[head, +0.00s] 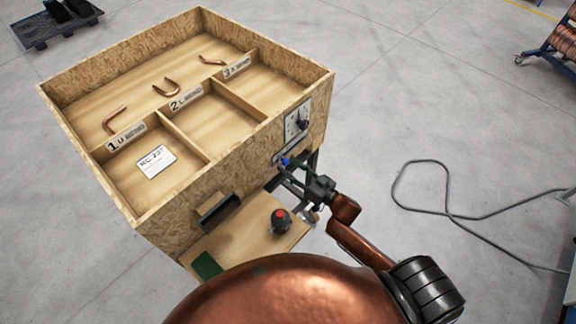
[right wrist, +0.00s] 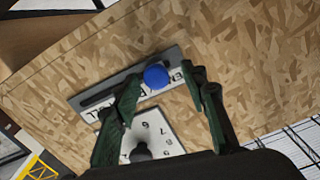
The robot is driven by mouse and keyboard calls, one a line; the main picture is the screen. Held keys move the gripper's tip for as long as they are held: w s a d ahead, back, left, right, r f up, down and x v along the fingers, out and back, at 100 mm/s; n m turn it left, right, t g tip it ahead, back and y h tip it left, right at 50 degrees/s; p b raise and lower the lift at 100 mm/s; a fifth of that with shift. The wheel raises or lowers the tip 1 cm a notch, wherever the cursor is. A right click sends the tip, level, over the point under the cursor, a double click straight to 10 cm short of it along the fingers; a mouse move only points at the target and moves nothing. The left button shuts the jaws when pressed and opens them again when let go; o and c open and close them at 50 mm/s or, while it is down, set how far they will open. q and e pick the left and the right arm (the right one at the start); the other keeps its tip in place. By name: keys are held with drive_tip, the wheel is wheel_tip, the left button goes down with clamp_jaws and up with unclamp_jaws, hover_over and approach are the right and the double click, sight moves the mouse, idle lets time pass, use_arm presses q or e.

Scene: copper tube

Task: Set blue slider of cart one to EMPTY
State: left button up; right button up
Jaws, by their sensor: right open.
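The cart is a chipboard box (head: 190,215) with open compartments on top. The blue slider (right wrist: 157,76) is a round blue knob on a grey label plate (right wrist: 92,102) on the cart's side. In the right wrist view it sits toward the right part of the plate. The lettering is partly covered, so I cannot read it whole. The blue slider also shows small in the head view (head: 285,161). My right gripper (right wrist: 164,84) is open, its green-black fingers on either side of the knob, apart from it as far as I can see. My left gripper is out of view.
A dial with numbers and a black knob (right wrist: 141,153) is beside the slider plate. Bent copper tubes (head: 166,88) lie in the cart's rear compartment. A red button (head: 281,214) stands on the lower shelf. A cable (head: 445,190) lies on the floor at right.

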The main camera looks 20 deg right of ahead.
drive_tip(key=v, duration=1.1)
drive_tip(key=shift+s+f, duration=0.1)
drive_tip(key=s+d+f+m+g+h+b, duration=0.15)
drive_tip(key=d+f, duration=0.25)
drive_tip(key=f, duration=0.8)
drive_tip(key=s+d+f+g+h, duration=0.1)
drive_tip(key=d+f+g+h, duration=0.2)
drive_tip(key=f, duration=0.8)
drive_tip(key=s+d+f+g+h, duration=0.15)
drive_tip(key=s+f, duration=0.25)
drive_tip(key=f, duration=0.4)
drive_tip(key=s+d+f+g+h, duration=0.1)
drive_tip(key=s+d+f, duration=0.15)
drive_tip(key=f, duration=0.55)
drive_tip(key=s+a+f+g+b, duration=0.2)
drive_tip(key=s+f+g, duration=0.1)
drive_tip(key=s+f, duration=1.05)
drive_tip(key=s+a+f+g, duration=0.2)
drive_tip(key=s+f, duration=0.3)
drive_tip(key=s, duration=0.4)
drive_tip(key=s+a+f+g, duration=0.3)
drive_tip(key=s+f, duration=0.3)
drive_tip(key=s, duration=0.4)
drive_tip(key=shift+a+n+g+b, duration=0.3)
drive_tip(key=shift+a+n+b, duration=0.05)
drive_tip(key=shift+a, duration=0.45)
